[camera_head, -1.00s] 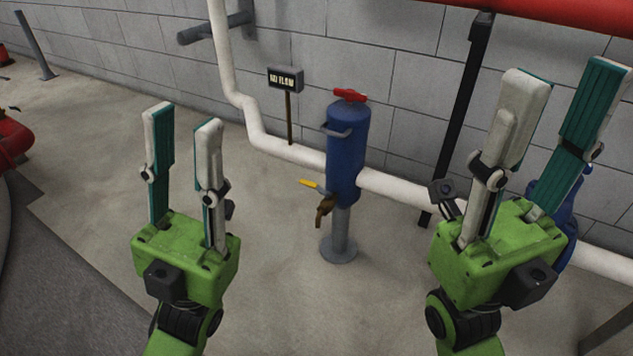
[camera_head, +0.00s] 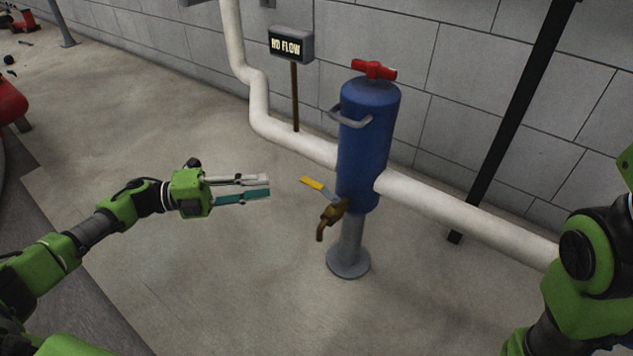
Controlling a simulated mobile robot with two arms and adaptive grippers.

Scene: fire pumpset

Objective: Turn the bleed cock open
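The bleed cock (camera_head: 330,213) is a small brass tap low on the left side of a blue upright cylinder (camera_head: 367,140). Its lever (camera_head: 313,184) has a yellow grip and points up and left, away from the cylinder. My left gripper (camera_head: 269,186) is left of the lever, pointing right towards it with a clear gap between. Its fingers, one pale and one showing a teal pad, look apart and hold nothing. My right arm shows at the right edge, but its gripper is out of the frame.
A red handle (camera_head: 374,69) tops the cylinder. A white pipe (camera_head: 450,209) runs behind along the block wall. A "NO FLOW" sign (camera_head: 290,46) stands on a post. A black strut (camera_head: 515,120) leans at right. The floor around the stand is clear.

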